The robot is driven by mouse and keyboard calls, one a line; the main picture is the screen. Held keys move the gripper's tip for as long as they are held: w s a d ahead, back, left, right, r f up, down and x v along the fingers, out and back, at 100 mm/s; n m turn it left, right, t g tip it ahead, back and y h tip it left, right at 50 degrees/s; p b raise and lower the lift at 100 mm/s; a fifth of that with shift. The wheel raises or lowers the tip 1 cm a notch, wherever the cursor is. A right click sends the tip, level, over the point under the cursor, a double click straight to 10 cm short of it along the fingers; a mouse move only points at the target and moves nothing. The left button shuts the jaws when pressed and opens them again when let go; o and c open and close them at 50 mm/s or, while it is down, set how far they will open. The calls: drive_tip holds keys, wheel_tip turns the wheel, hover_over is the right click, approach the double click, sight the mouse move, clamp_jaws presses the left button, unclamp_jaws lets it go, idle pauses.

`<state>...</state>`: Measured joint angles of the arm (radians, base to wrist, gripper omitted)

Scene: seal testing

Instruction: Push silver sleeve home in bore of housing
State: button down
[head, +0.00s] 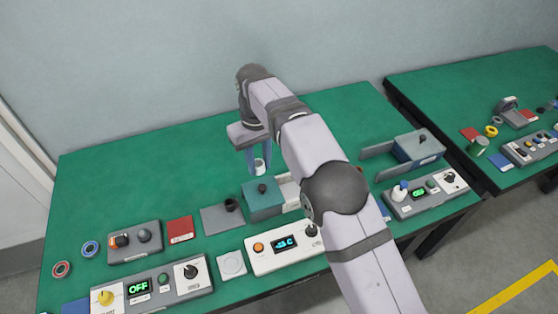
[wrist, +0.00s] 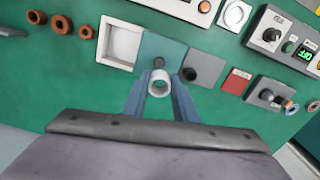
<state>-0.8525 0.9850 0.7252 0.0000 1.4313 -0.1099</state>
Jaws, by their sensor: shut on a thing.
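My gripper (head: 258,157) has blue fingers shut on a short pale silver-white sleeve (head: 259,166). The sleeve is in the air above the green bench, behind the teal block. In the wrist view the sleeve (wrist: 159,87) sits between the fingertips, its round open end showing. A dark upright cylinder (head: 231,204), seemingly hollow at the top, stands on a grey plate (head: 218,220) left of the teal block; it may be the housing, but I cannot tell for sure. In the wrist view this cylinder (wrist: 190,74) is right of the sleeve, apart from it.
The teal block (head: 264,206) with a black knob is nearest the sleeve. A white open tray (wrist: 121,45) adjoins it. A red block (head: 180,230), a grey knob box (head: 135,255) and control panels (head: 285,250) line the front. Orange rings (wrist: 61,25) lie beyond the tray.

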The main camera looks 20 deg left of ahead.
drive_tip(key=s+a+r+n+p, duration=0.15)
drive_tip(key=s+n+p, duration=0.25)
drive_tip(key=s, duration=1.4)
drive_tip(key=s+d+f, duration=0.3)
drive_tip(key=s+f, duration=0.1)
drive_tip(key=f, duration=0.6)
drive_tip(key=shift+d+f+p, duration=0.15)
drive_tip(key=shift+f+p, duration=0.15)
drive_tip(key=shift+f, duration=0.1)
drive_tip(key=shift+f+b, duration=1.7)
drive_tip(key=shift+f, duration=0.3)
drive_tip(key=shift+f+b, duration=0.4)
drive_tip(key=shift+f, duration=0.2)
